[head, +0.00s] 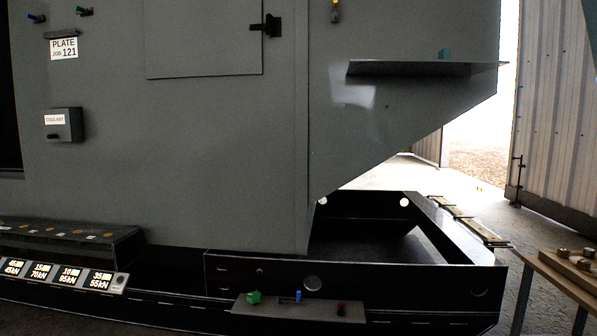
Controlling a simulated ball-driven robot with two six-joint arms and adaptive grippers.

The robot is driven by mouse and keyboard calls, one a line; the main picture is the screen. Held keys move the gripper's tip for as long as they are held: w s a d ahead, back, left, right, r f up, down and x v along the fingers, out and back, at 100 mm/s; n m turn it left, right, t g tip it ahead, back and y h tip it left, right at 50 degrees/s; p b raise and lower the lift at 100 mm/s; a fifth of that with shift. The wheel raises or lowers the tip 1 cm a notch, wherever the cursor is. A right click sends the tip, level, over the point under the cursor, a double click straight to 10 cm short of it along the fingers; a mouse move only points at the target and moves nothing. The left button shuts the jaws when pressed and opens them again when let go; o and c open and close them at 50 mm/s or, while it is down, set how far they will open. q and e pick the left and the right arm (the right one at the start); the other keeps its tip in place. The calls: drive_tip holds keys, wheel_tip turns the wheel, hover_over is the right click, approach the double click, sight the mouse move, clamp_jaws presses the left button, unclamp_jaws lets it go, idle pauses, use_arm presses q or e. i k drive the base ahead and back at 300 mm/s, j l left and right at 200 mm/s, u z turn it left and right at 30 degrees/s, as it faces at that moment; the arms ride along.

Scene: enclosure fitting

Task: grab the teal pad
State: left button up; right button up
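A small teal block (444,53), which looks like the teal pad, sits on the thin dark shelf (390,68) fixed to the grey enclosure wall at the upper right. It is near the shelf's right part and looks small and far off. A green piece (254,297) rests on the low dark ledge (300,309) at the bottom middle; its exact kind is hard to tell. Neither of my grippers shows in the head view.
A blue piece (298,296) and a dark red knob (341,308) are also on the low ledge. A dark open frame (400,279) juts out below the enclosure. A wooden table (560,277) with small parts stands at the right. Open floor lies behind the frame.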

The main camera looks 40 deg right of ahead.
sight(445, 53)
drive_tip(key=z, duration=2.2)
